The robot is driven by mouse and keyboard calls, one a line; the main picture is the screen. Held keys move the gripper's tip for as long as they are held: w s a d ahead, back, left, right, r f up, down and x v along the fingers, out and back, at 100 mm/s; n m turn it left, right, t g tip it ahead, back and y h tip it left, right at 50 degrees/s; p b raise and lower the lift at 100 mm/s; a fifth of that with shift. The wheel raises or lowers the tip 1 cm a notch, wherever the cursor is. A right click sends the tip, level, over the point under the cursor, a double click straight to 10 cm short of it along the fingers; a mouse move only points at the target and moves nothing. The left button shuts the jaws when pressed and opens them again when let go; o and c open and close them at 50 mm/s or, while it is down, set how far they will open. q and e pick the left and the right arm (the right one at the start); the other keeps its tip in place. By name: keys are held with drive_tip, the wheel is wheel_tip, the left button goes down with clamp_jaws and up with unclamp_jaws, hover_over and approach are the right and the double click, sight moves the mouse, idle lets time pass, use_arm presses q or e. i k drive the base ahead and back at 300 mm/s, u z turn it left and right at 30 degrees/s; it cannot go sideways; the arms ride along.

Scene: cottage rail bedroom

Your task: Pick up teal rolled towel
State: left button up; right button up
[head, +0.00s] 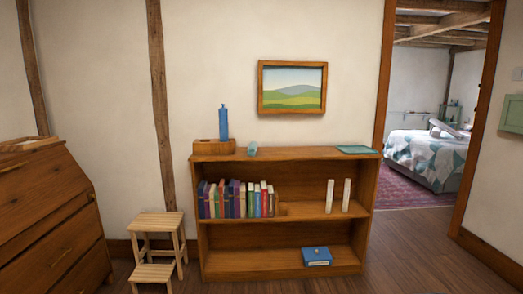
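A small pale teal rounded thing (252,149) sits on top of the wooden bookcase (285,155), just right of a wooden box. It may be the teal rolled towel, but it is too small to be sure. A flat teal thing (357,150), perhaps folded cloth, lies at the right end of the same top. Neither of my grippers is in view.
A blue bottle (223,125) stands at the wooden box (214,147). A step stool (156,233) and dresser (50,220) stand left. Floor is clear right of the bookcase, towards the doorway.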

sight(253, 148)
drive_tip(key=u, duration=0.1)
drive_tip(key=i, duration=2.65)
drive_tip(key=z, duration=0.5)
